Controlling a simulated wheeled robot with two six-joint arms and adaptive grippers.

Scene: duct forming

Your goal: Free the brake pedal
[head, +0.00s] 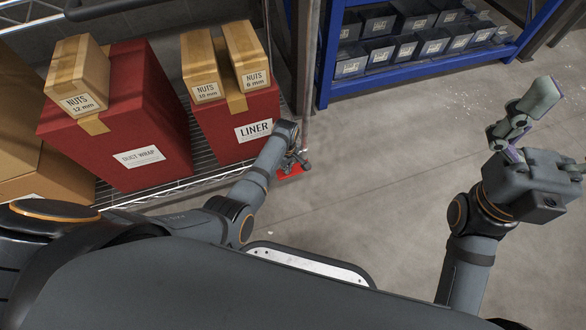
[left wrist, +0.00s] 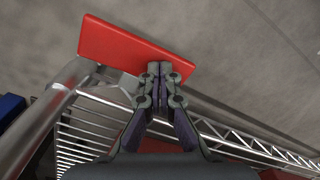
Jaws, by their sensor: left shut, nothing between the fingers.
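The brake pedal is a flat red plate (head: 291,172) low by the front corner of the wire rack. In the left wrist view the red pedal (left wrist: 125,45) juts out past the rack's edge, above the floor. My left gripper (head: 295,160) is over the pedal, its fingers shut and empty. In the left wrist view its fingertips (left wrist: 160,70) overlap the pedal's near edge, toward its right end; I cannot tell whether they touch it. My right gripper (head: 540,98) is raised at the right, away from the pedal, seen side-on. The gripper hides part of the pedal.
The wire rack (head: 150,193) carries a red DUCT WRAP box (head: 130,150) and a red LINER box (head: 235,120), with smaller NUTS cartons on top. A metal post (head: 306,80) rises beside the pedal. A blue shelf (head: 325,85) with grey bins stands behind. The floor at right is clear.

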